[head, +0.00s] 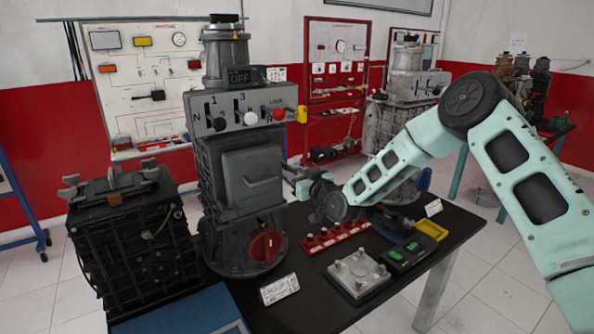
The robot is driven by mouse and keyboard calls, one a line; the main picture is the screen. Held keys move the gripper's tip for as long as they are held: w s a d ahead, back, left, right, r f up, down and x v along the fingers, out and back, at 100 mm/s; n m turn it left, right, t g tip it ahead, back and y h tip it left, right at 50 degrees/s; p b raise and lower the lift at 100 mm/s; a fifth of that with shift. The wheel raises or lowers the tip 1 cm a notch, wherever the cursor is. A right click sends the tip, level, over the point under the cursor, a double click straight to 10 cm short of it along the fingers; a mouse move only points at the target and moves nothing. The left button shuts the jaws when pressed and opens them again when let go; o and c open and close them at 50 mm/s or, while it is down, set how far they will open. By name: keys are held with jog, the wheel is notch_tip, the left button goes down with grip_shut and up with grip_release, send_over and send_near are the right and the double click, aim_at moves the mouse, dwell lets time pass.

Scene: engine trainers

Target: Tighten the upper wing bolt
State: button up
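The grey engine trainer (240,150) stands on the dark table, with a raised cover plate (251,180) on its front. No wing bolt shows clearly on it. Two wing-shaped fasteners, a left one (70,185) and a right one (149,167), sit on top of the black ribbed block (135,250) at the left. I cannot tell whether either is the upper wing bolt. My gripper (290,172) points left at the right edge of the grey trainer, near its cover. Its fingertips are small and partly lost against the trainer, so their opening and any contact are unclear.
On the table (325,300) are a red rail with knobs (335,237), a metal plate with pegs (358,274), a dark box with green displays (408,253), a yellow tray (431,230) and a label card (279,289).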

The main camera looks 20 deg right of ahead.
jog(key=shift+w, duration=0.15)
grip_shut()
